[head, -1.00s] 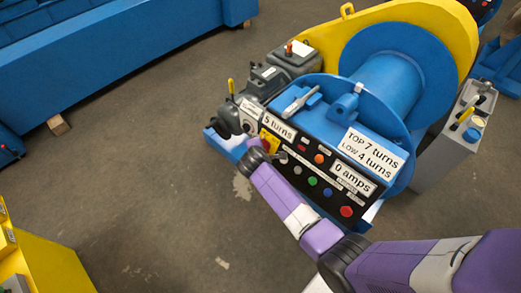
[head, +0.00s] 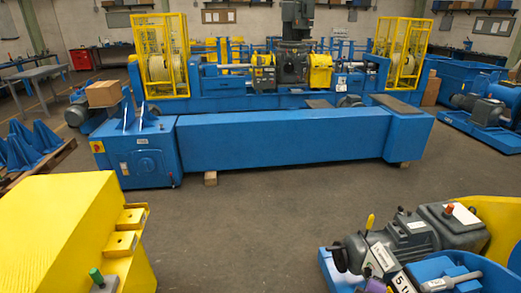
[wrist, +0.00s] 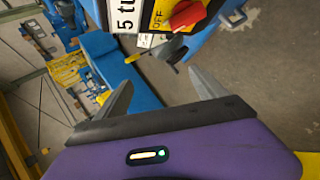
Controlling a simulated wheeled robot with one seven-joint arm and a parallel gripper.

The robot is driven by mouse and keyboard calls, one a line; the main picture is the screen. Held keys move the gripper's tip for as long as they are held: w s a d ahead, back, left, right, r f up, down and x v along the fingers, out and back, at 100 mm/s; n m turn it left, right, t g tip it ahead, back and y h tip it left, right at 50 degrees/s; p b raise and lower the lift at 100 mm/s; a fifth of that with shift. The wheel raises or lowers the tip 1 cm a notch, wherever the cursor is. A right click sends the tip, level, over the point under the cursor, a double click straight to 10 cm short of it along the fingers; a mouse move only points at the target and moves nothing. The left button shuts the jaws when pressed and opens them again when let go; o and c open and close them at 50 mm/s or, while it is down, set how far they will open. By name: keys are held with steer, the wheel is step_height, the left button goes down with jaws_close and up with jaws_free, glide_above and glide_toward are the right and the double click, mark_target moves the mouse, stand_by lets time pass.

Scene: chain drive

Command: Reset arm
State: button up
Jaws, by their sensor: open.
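My gripper (wrist: 162,90) shows in the wrist view with its two grey fingers spread apart and nothing between them. Beyond the fingertips, near the top edge, is a red rotary switch (wrist: 187,15) on a yellow plate marked OFF. A white label (wrist: 125,14) reading "5 tu" is beside it, cut off by the frame. The gripper looks apart from the switch, though the exact gap is hard to tell.
A long blue machine bed (head: 280,143) crosses the middle of the head view. A yellow cabinet (head: 60,225) stands at lower left, and blue cone-shaped parts (head: 30,140) sit on a pallet at left. Open grey floor (head: 240,235) lies between cabinet and winch.

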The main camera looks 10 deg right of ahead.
steer(key=s+a+r+m+t+y+b, duration=0.1)
steer(key=s+a+r+m+t+y, duration=0.15)
steer(key=s+a+r+t, duration=0.35)
steer(key=s+a+r+m+t+y+b, duration=0.1)
steer(key=s+a+r+m, duration=0.25)
steer(key=s+a, duration=0.5)
steer(key=s+a+r+m+b, duration=0.1)
steer(key=s+r, duration=0.1)
steer(key=s, duration=0.7)
steer(key=s+a+r+m+y, duration=0.1)
steer(key=s+a+r, duration=0.1)
steer(key=s, duration=0.6)
steer(key=s+a+r+m+y+b, duration=0.1)
steer(key=s+r, duration=0.3)
steer(key=s, duration=0.5)
steer(key=shift+s+a+r+m+b, duration=0.15)
steer(key=shift+s+r+m+b, duration=0.1)
steer(key=shift+s+m+b, duration=0.15)
steer(key=shift+y, duration=0.25)
steer(key=shift+c, duration=0.4)
